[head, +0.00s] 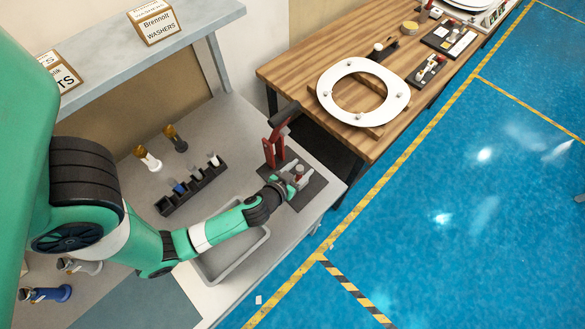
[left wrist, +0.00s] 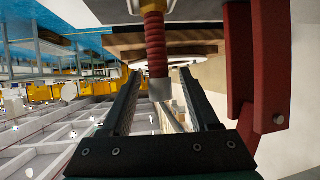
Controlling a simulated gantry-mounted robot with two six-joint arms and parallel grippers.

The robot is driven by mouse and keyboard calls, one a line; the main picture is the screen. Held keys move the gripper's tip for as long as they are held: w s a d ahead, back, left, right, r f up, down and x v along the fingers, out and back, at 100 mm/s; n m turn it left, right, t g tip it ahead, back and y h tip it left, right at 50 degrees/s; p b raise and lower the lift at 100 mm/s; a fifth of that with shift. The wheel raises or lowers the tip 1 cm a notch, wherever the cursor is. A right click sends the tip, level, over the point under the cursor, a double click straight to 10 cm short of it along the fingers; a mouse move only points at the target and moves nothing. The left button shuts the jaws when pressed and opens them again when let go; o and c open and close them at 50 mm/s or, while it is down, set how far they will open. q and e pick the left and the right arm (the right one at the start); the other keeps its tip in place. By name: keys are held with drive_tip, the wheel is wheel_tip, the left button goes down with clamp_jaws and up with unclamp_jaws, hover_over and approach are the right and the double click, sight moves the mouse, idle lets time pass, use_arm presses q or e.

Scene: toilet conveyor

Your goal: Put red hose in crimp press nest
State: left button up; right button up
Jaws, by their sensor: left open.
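A red ribbed hose (left wrist: 154,40) with a metal end (left wrist: 159,90) stands between the fingers of my left gripper (left wrist: 160,95) in the left wrist view. Both fingers are apart, with a gap visible on each side of the hose end. The crimp press (head: 274,150) has a red frame and a dark lever on a dark base plate. Its red arm (left wrist: 262,70) also shows at the right of the left wrist view. In the head view my left gripper (head: 290,185) is at the press base, beside a small grey and red piece. The nest itself is hard to make out. My right gripper is not in view.
A black rack (head: 192,188) holding small fittings and a grey tray (head: 232,265) are on the grey bench. Two fittings with brown tops (head: 147,158) stand behind the rack. A wooden table (head: 330,115) with a white toilet seat (head: 322,92) adjoins at the right.

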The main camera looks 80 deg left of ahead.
use_arm(q)
drive_tip(key=p+v, duration=0.6)
drive_tip(key=v, duration=0.6)
drive_tip(key=shift+p, duration=0.4)
